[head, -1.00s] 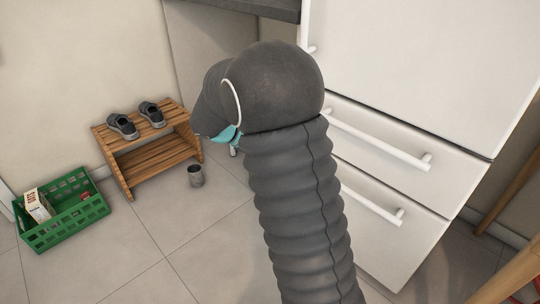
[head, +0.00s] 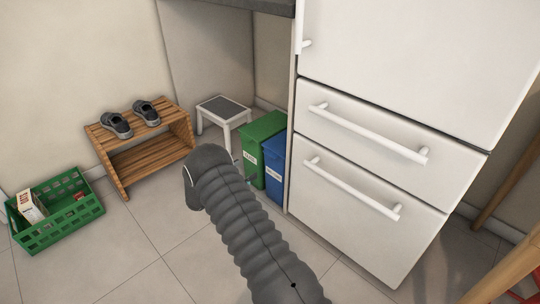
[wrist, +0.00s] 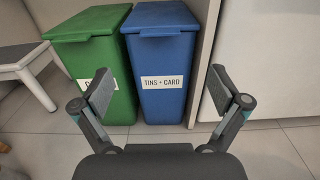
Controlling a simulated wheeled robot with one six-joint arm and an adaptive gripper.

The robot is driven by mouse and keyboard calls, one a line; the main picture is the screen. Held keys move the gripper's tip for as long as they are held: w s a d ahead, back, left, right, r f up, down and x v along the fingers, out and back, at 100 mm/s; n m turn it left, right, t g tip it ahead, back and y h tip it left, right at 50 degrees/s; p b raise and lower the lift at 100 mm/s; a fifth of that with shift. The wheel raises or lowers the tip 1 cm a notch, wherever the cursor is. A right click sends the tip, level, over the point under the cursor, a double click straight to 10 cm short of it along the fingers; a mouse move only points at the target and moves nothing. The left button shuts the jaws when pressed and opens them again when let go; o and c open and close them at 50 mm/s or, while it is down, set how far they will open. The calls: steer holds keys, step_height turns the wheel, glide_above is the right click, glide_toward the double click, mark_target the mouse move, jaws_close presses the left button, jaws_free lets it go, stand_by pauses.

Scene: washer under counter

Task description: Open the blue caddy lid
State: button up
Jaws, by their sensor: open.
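The blue caddy (wrist: 163,101) stands straight ahead in the wrist view, with a white label reading "TINS + CARD" on its front. Its blue lid (wrist: 160,18) is shut on top. In the head view the blue caddy (head: 275,172) stands between a green caddy and the white cabinet. My gripper (wrist: 160,90) is open and empty, its two fingers spread to either side of the blue caddy in the picture and short of its front. In the head view my arm hides most of the gripper.
The green caddy (wrist: 103,70) stands close on the left of the blue one. A white step stool (head: 223,113) is further left. The white drawer cabinet (head: 380,150) is close on the right. A wooden shoe rack (head: 150,165) and a green crate (head: 60,228) stand left.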

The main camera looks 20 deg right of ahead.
mark_target(273, 152)
steer(key=x, duration=1.3)
steer(key=shift+w+d, duration=0.1)
steer(key=shift+d, duration=0.25)
